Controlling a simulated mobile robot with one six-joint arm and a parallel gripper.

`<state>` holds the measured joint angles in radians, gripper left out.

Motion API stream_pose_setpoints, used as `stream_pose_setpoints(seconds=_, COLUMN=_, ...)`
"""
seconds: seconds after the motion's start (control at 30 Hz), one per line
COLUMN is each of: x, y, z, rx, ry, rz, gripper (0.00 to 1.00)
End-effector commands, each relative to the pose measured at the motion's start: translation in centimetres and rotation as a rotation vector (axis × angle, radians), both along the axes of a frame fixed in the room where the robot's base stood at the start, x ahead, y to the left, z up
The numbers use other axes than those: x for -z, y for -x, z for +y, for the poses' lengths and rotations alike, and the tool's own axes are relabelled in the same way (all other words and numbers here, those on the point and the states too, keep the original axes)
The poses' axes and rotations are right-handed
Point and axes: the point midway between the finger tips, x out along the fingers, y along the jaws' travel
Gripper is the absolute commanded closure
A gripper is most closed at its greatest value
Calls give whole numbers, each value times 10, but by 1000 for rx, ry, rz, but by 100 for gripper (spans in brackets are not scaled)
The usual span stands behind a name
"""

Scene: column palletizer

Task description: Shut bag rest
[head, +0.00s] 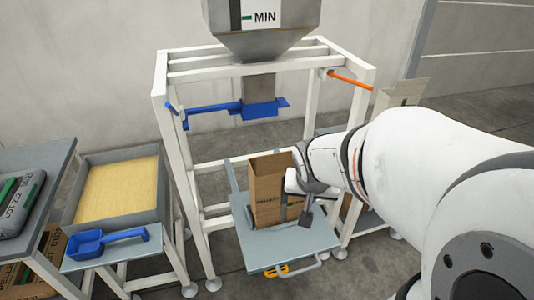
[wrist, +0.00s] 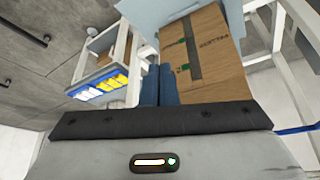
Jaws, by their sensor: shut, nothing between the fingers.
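The bag rest (head: 262,246) is a grey-blue plate at the foot of the white frame in the head view, sticking out toward me. A handle bar and a yellow piece show at its front edge. A brown open-topped paper bag (head: 266,205) stands upright on it; the bag also shows in the wrist view (wrist: 212,75). My gripper (head: 306,217) is at the bag's right side, above the plate. In the wrist view its blue fingers (wrist: 158,86) are together and empty, beside the bag. I cannot tell whether they touch it.
A hopper (head: 264,38) hangs over the white frame (head: 162,90), with a blue clamp (head: 262,109) under its spout and an orange lever (head: 350,80) at right. A tray of yellow grain (head: 118,188) and a blue scoop (head: 88,243) stand at left. Floor in front is clear.

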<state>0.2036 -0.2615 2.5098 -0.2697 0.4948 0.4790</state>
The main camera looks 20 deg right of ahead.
Motion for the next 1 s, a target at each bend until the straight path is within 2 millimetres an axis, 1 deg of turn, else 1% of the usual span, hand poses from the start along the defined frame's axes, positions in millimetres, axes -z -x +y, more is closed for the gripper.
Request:
stream_pose_setpoints(seconds=0.03, x=38, y=-11, z=-25, rx=101, ry=-7, rz=-41, gripper=100)
stream_pose_setpoints(seconds=0.07, x=50, y=-18, z=-38, rx=155, ry=-15, rz=-77, gripper=100)
stream_pose_setpoints(seconds=0.1, x=67, y=-25, z=-54, rx=224, ry=-34, rz=-125, gripper=100)
stream_pose_setpoints(seconds=0.17, x=94, y=-35, z=-75, rx=317, ry=-76, rz=-195, gripper=100)
stream_pose_setpoints(seconds=0.2, x=112, y=-40, z=-87, rx=375, ry=-116, rz=-239, gripper=100)
stream_pose_setpoints(seconds=0.27, x=140, y=-45, z=-103, rx=457, ry=-188, rz=-303, gripper=100)
stream_pose_setpoints(seconds=0.3, x=157, y=-47, z=-113, rx=512, ry=-245, rz=-344, gripper=100)
stream_pose_setpoints(seconds=0.33, x=171, y=-48, z=-118, rx=552, ry=-294, rz=-371, gripper=100)
stream_pose_setpoints(seconds=0.4, x=198, y=-49, z=-126, rx=635, ry=-415, rz=-422, gripper=100)
stream_pose_setpoints(seconds=0.5, x=228, y=-47, z=-131, rx=731, ry=-580, rz=-470, gripper=100)
stream_pose_setpoints(seconds=0.6, x=245, y=-44, z=-131, rx=798, ry=-709, rz=-494, gripper=100)
stream_pose_setpoints(seconds=0.7, x=252, y=-43, z=-130, rx=832, ry=-783, rz=-505, gripper=100)
stream_pose_setpoints(seconds=0.77, x=255, y=-44, z=-130, rx=842, ry=-803, rz=-506, gripper=100)
stream_pose_setpoints(seconds=0.87, x=261, y=-51, z=-129, rx=841, ry=-809, rz=-507, gripper=100)
stream_pose_setpoints(seconds=1.0, x=279, y=-68, z=-128, rx=839, ry=-808, rz=-506, gripper=100)
